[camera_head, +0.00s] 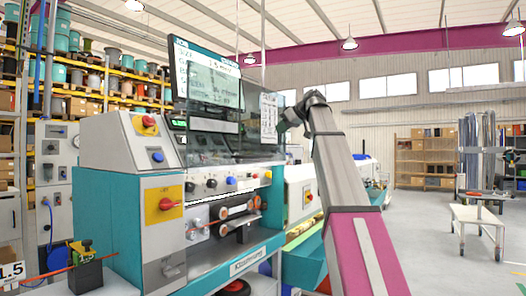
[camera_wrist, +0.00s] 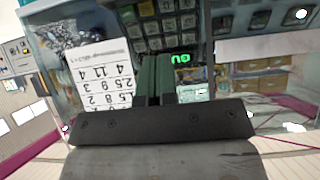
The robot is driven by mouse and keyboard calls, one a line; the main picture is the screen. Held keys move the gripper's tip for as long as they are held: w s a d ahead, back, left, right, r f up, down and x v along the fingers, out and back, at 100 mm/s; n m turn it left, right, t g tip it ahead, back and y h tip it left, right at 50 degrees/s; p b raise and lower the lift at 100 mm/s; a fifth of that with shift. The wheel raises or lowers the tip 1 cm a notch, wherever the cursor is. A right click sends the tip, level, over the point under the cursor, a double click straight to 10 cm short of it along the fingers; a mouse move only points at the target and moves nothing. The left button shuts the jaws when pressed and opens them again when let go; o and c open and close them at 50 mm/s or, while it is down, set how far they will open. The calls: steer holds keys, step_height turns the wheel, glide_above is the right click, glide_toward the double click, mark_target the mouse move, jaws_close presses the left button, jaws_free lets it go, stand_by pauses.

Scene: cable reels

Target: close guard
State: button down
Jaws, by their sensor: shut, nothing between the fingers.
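The guard (camera_head: 222,90) is a clear, tinted panel on the teal and grey machine in the head view. It stands up in front of the machine's display, and the rollers (camera_head: 238,216) below are uncovered. My gripper (camera_head: 287,122) is at the right side of the guard, beside a white number card (camera_head: 269,115). In the wrist view my gripper (camera_wrist: 158,82) has its two dark green fingers together with nothing between them. The number card (camera_wrist: 98,82) and a keypad (camera_wrist: 165,22) show beyond the fingers. I cannot tell whether the fingertips touch the guard.
A grey control box with a red knob (camera_head: 147,123) stands at the left of the machine. Shelves of reels (camera_head: 100,70) stand behind. Open floor with a white trolley (camera_head: 480,220) lies to the right.

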steer(key=s+f+x, duration=0.1)
steer(key=x, duration=1.1)
steer(key=shift+w+d+f, duration=0.15)
steer(key=shift+d+f, duration=0.1)
steer(key=shift+f, duration=0.25)
step_height(320, 180, down, 38)
steer(key=shift+f, duration=0.1)
stand_by(0.4)
